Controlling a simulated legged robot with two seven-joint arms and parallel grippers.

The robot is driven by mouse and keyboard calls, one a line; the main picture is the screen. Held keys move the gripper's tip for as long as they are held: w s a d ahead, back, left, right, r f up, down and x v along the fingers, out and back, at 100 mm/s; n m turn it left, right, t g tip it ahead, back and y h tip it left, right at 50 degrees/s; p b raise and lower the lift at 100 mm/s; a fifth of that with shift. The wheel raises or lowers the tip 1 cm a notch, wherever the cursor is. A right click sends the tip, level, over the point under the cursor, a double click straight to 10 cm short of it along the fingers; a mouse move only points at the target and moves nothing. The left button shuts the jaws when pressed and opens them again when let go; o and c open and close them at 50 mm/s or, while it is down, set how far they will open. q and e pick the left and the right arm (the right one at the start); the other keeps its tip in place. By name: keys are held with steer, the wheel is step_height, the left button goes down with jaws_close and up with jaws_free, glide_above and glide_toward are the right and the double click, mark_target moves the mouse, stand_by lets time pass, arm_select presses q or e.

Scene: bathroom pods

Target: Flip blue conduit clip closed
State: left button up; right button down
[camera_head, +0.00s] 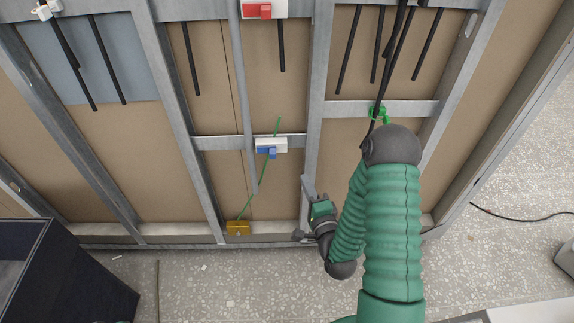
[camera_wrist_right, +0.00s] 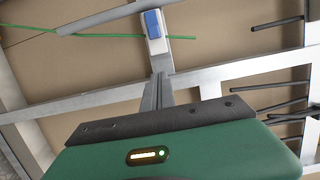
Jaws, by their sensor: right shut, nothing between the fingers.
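The blue conduit clip (camera_head: 271,152) sits on a white mount (camera_head: 270,143) on the middle cross rail. In the right wrist view the blue clip (camera_wrist_right: 153,23) shows at the top, ahead of the fingertips. I cannot tell whether its flap is open or closed. A grey conduit (camera_head: 245,90) runs down just left of the mount, its lower end free. My right gripper (camera_head: 308,188) is below and right of the clip, apart from it. Its fingers (camera_wrist_right: 159,82) are shut and empty, pointing toward the clip. My left gripper is not in view.
A green cable (camera_head: 253,193) runs from a yellow box (camera_head: 238,228) up past the mount. A red clip (camera_head: 258,11) is at the top. Metal studs (camera_head: 181,120) frame brown panels; black cables (camera_head: 190,60) hang above. A dark crate (camera_head: 60,270) stands lower left.

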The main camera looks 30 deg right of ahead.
mark_target(263, 151)
steer(key=w, duration=1.1)
steer(key=shift+w+b, duration=0.2)
steer(key=shift+b, duration=0.2)
steer(key=shift+a, duration=0.15)
steer(key=shift+w, duration=0.1)
steer(key=shift+w+a, duration=0.45)
steer(key=shift+a, duration=0.3)
steer(key=shift+w+a, duration=0.4)
steer(key=shift+a, duration=0.3)
steer(key=shift+w+a, duration=0.45)
steer(key=shift+a, duration=0.3)
